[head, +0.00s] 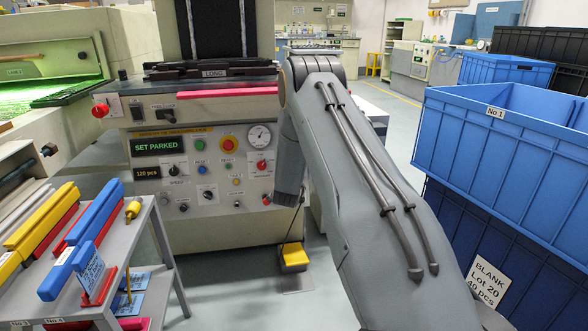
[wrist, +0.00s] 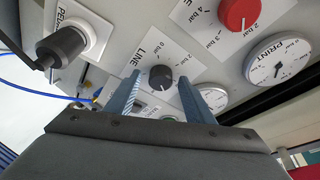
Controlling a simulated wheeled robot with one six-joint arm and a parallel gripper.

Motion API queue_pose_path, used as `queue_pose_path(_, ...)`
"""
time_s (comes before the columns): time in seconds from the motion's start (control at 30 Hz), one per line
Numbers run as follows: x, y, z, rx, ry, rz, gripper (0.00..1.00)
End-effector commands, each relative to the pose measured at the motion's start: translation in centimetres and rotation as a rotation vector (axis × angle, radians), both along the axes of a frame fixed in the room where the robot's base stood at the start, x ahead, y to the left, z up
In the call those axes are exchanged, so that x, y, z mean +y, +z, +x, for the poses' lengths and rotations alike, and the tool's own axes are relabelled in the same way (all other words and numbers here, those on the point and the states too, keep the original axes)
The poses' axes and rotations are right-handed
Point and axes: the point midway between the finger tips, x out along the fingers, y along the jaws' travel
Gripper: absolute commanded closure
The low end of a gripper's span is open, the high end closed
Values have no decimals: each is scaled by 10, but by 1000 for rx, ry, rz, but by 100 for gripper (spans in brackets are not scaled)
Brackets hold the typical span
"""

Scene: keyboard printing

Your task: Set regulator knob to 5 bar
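In the wrist view, a dark round knob (wrist: 161,77) with a white pointer line sits on a white plate marked LINE with a small scale. My gripper (wrist: 159,82) faces it with its two blue fingers apart, one on either side of the knob. I cannot tell whether the fingers touch it. A red knob (wrist: 238,14) sits above right on a plate marked 2 bar, 3 bar and 4 bar. A gauge (wrist: 278,62) marked PRINT is beside it. In the head view, the machine's front panel carries a gauge (head: 260,135); my arm hides my gripper.
In the head view, a rack (head: 120,226) with coloured bars stands left, blue crates (head: 505,140) stand right, and a yellow pedal (head: 294,256) lies on the floor.

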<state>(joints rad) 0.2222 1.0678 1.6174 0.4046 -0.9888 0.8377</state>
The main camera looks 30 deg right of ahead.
Motion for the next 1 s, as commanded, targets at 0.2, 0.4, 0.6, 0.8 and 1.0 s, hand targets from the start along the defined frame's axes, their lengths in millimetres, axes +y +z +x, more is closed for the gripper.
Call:
queue_pose_path(0.2, 2, 1, -2, 1, 1, 0, 52)
queue_pose_path(0.4, 16, 7, -25, 1, 2, 0, 52)
queue_pose_path(0.6, 32, 11, -51, 2, 0, 0, 52)
queue_pose_path(0.8, 40, 12, -64, 0, 0, 0, 52)
queue_pose_path(1.0, 40, 12, -65, 0, -1, 0, 52)
